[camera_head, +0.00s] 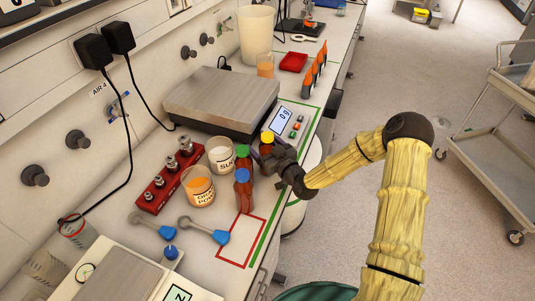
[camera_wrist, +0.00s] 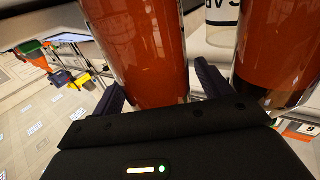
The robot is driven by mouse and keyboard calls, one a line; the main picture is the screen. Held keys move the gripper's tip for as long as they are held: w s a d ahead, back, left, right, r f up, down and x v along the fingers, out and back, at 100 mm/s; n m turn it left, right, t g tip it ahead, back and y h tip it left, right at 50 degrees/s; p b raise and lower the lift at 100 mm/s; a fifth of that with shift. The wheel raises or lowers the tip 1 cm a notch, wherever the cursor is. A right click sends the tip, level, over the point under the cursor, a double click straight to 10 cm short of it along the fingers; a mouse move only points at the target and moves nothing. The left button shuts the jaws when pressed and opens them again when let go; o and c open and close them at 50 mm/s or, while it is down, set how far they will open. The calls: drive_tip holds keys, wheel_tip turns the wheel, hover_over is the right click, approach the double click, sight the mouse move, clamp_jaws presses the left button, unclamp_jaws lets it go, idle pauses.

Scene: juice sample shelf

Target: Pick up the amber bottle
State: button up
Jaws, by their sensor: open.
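Several amber-brown bottles stand close together at the bench edge: one with a blue cap (camera_head: 243,191), one with a green cap (camera_head: 242,160) and one with a yellow cap (camera_head: 266,145). My gripper (camera_head: 264,160) is open beside them, low against the green- and yellow-capped ones. In the wrist view, one amber bottle (camera_wrist: 143,48) stands between my two open fingers (camera_wrist: 160,92). A second amber bottle (camera_wrist: 280,50) is just right of the right finger. The caps are out of the wrist view, so I cannot tell which bottle is between the fingers.
An orange powder beaker (camera_head: 198,192), a white sugar beaker (camera_head: 221,156) and a red weight block (camera_head: 166,185) stand left of the bottles. A large scale (camera_head: 222,98) lies behind. Blue-handled scoops (camera_head: 207,230) and an empty red-outlined square (camera_head: 240,240) are in front. A cart (camera_head: 495,125) stands right.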

drive_tip(key=shift+c, duration=0.3)
drive_tip(key=c, duration=1.2)
drive_tip(key=shift+r, duration=0.15)
wheel_tip(320, 180, up, 10)
drive_tip(key=shift+f+b, duration=0.1)
drive_tip(key=shift+b, duration=0.8)
